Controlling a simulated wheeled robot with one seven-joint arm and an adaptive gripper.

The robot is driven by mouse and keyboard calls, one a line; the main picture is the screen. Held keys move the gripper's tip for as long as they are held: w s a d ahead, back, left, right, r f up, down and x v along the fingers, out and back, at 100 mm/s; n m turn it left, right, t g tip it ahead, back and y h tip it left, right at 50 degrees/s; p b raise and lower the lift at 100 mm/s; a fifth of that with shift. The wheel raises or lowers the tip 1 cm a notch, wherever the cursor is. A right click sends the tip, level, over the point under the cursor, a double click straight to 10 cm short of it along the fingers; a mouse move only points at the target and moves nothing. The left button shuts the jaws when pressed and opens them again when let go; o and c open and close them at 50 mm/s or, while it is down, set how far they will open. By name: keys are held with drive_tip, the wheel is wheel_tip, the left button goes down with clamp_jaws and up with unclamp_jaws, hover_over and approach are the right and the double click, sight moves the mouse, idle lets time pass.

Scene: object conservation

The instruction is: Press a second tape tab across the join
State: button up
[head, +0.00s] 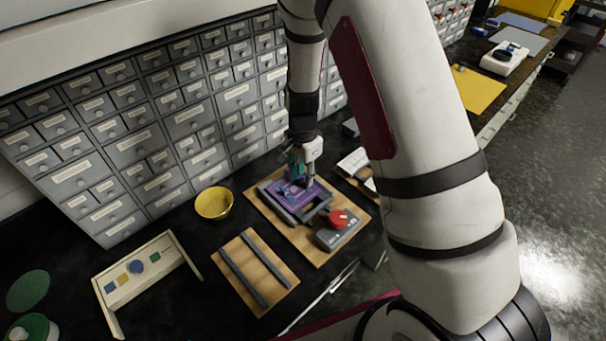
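A purple piece (288,199) lies on a dark grey frame or fixture (280,213) on a wooden board (259,205). My gripper (302,181) is low over the purple piece, near its back right part. A teal part shows at the gripper; I cannot tell whether it is held. The fingertips are too small to tell open from shut, or touching from apart. A grey block with a round red top (339,218) stands at the front right of the board; it may be a tape dispenser. I cannot make out the join or any tape tab.
A yellow bowl (214,203) stands left of the board. A second wooden board (281,274) with two dark bars lies in front. A cream rack (106,302) with coloured shapes is at front left. Grey drawers (187,122) line the back.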

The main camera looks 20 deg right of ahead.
wheel_tip(320, 180, up, 12)
drive_tip(key=shift+f, duration=0.15)
idle(0.8)
wheel_tip(320, 180, up, 9)
drive_tip(key=n+t, duration=0.1)
drive_tip(key=n, duration=0.2)
hover_over(303, 177)
drive_tip(key=s, duration=0.4)
drive_tip(key=s+r+n+t, duration=0.2)
drive_tip(key=s+r+n, duration=0.3)
drive_tip(key=s, duration=0.4)
drive_tip(key=s+r+n+t, duration=0.2)
drive_tip(key=s+r+n, duration=0.3)
drive_tip(key=s+r, duration=0.3)
drive_tip(key=shift+s+a+n+t, duration=0.2)
drive_tip(key=shift+s+n+t, duration=0.1)
drive_tip(key=shift+s, duration=0.65)
